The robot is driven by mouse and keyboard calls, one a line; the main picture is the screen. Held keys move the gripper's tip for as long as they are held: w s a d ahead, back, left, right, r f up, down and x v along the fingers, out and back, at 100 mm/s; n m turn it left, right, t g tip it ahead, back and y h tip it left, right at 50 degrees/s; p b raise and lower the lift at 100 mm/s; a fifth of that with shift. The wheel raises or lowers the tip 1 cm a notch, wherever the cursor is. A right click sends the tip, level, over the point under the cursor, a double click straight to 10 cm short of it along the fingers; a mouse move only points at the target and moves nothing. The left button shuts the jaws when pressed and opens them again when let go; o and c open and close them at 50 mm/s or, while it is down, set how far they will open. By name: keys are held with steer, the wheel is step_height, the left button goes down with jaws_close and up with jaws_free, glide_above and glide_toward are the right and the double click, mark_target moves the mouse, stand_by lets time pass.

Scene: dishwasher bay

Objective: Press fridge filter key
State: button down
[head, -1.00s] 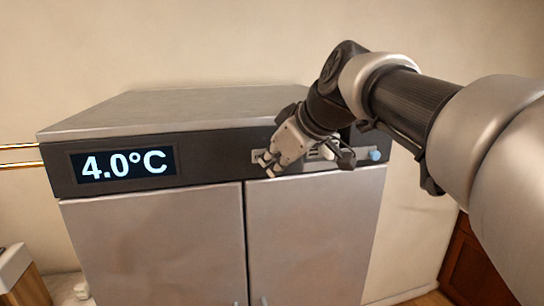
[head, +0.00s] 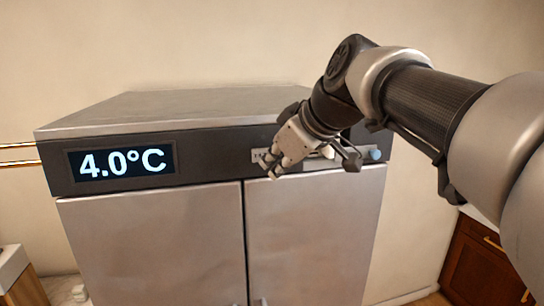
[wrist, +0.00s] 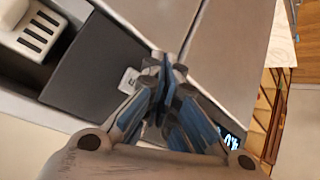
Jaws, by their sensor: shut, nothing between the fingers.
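The fridge (head: 215,235) is a grey steel cabinet with two doors and a dark control strip along its top front. A display (head: 122,163) at the strip's left reads 4.0°C. My gripper (head: 272,170) is shut and empty in front of the right half of the strip. In the wrist view its fingertips (wrist: 165,62) meet close to a small light key (wrist: 129,80) on the dark panel. I cannot tell whether they touch the panel. The key's label is too small to read, and my gripper hides part of the key row.
A pale blue round knob (head: 376,155) sits at the strip's right end. A slotted light part (wrist: 30,30) shows at the wrist view's upper left. Brass pipes (head: 18,154) run along the wall at left. A wooden cabinet (head: 485,258) stands at lower right.

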steer(key=shift+s+d+b, duration=0.25)
steer(key=shift+s+b, duration=0.15)
steer(key=shift+s, duration=0.4)
steer(key=shift+s+d+b, duration=0.2)
steer(key=shift+s+b, duration=0.2)
steer(key=shift+s, duration=0.4)
steer(key=shift+s+d+b, duration=0.25)
steer(key=shift+s+b, duration=0.15)
steer(key=shift+s, duration=0.4)
steer(key=s+d+f+m+g+h+b, duration=0.1)
steer(key=s+d+f+m+b, duration=0.2)
steer(key=s+f+b, duration=0.4)
steer(key=s+d+f+m+g+h+b, duration=0.1)
steer(key=s+d+f+m+b, duration=0.3)
steer(key=f, duration=2.2)
steer(key=s+d+f+m+g+h+b, duration=0.1)
steer(key=s+d+f+m+h+b, duration=0.2)
steer(key=s+d+f+b, duration=0.3)
steer(key=s+f+b, duration=0.5)
steer(key=s+f, duration=0.2)
steer(key=f, duration=0.3)
steer(key=shift+f+m+b, duration=0.2)
steer(key=shift+m+b, duration=0.1)
steer(key=shift+m, duration=0.1)
